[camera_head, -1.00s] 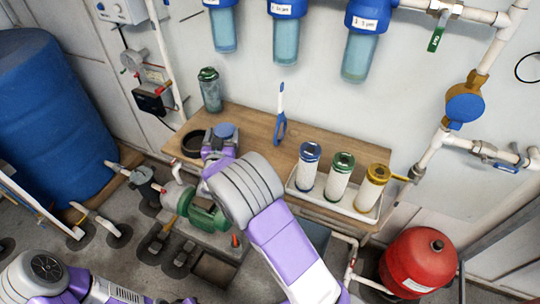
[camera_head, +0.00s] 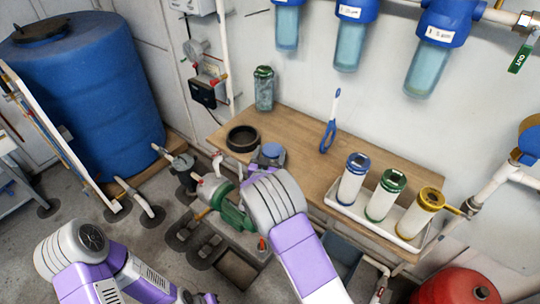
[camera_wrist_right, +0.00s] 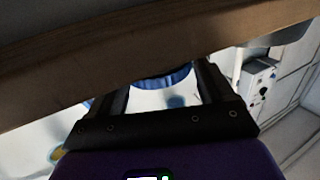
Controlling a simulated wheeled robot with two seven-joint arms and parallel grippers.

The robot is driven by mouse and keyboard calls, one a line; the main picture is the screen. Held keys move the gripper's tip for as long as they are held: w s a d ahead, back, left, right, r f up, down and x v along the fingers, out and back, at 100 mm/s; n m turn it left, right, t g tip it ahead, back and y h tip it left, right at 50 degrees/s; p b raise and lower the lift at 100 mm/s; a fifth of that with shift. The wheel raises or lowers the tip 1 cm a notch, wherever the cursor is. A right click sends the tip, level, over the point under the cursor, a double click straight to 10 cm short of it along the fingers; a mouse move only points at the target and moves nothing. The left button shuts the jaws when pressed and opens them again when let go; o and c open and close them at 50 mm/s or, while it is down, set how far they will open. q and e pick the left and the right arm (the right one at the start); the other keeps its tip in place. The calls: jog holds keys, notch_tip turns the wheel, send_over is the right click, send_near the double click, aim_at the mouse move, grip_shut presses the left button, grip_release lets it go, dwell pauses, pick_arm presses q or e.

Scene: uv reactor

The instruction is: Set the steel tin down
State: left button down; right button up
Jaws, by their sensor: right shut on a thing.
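My right gripper (camera_head: 268,160) is at the front left edge of the wooden bench, mostly hidden behind my own wrist in the head view. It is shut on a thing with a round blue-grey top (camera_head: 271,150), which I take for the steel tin. In the right wrist view the two dark fingers (camera_wrist_right: 162,92) stand either side of a blue rim (camera_wrist_right: 165,80). The tin's sides and base are hidden, so I cannot tell whether it touches the bench. My left arm shows at the lower left, but its gripper is out of view.
The wooden bench (camera_head: 300,142) holds a black ring (camera_head: 242,139), a green-lidded jar (camera_head: 264,90), a blue-handled brush (camera_head: 329,130) and a white tray (camera_head: 368,222) with three cartridges. The bench middle is clear. A green pump (camera_head: 234,213) stands below. The bench edge (camera_wrist_right: 150,62) crosses close in the wrist view.

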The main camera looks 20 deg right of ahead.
jog(key=shift+f, duration=0.2)
jog(key=o, duration=1)
jog(key=shift+r, duration=0.15)
jog(key=shift+s+a+r, duration=0.1)
jog(key=shift+s+a, duration=0.05)
jog(key=p+v, duration=0.2)
jog(key=v, duration=0.9)
jog(key=shift+s+a, duration=0.15)
jog(key=shift+s, duration=0.15)
jog(key=shift+s, duration=0.1)
